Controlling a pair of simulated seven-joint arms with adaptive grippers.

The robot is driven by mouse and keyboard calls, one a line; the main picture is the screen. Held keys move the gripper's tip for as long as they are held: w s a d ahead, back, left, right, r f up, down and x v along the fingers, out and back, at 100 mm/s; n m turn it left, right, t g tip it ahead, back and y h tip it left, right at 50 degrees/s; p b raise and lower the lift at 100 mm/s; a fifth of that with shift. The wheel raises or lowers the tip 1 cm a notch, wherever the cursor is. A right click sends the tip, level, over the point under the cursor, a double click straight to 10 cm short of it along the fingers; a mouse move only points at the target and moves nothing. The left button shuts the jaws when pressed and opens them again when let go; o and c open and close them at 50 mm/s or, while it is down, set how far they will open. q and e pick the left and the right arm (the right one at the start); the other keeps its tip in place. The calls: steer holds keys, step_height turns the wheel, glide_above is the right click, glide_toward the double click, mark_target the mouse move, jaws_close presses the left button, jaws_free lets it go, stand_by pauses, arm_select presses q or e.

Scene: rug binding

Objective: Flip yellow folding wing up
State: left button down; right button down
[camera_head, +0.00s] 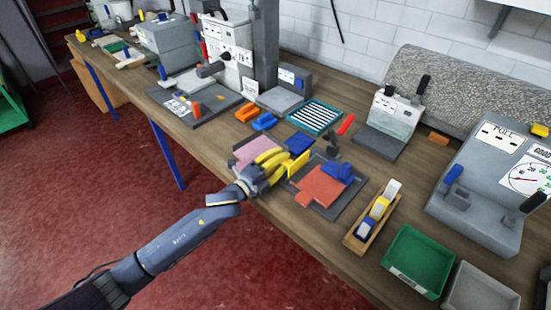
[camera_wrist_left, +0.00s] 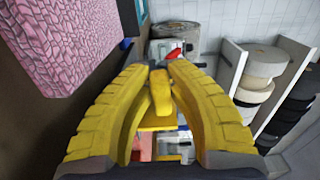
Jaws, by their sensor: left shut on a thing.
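The yellow folding wing (camera_head: 298,164) stands tilted up at the left edge of the dark folding plate (camera_head: 345,208). An orange-red piece (camera_head: 318,184) lies on that plate. My left gripper (camera_head: 284,158) reaches in from the left, its yellow fingers at the wing. In the left wrist view the gripper (camera_wrist_left: 160,68) is shut on a yellow tab (camera_wrist_left: 161,94) of the wing, with the wing's flat part (camera_wrist_left: 158,124) behind it. The fingers hide part of the wing. My right gripper is out of view.
Blue pieces (camera_head: 340,172) and (camera_head: 299,143) border the plate, and a red-handled clamp (camera_head: 346,125) stands behind. A pink textured piece (camera_head: 250,148) lies beside my gripper. A wooden block holder (camera_head: 357,237) and green bin (camera_head: 418,258) stand to the right.

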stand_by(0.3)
arm_select(q)
steer(key=c, duration=1.3)
jaws_free()
steer(key=v, duration=1.2)
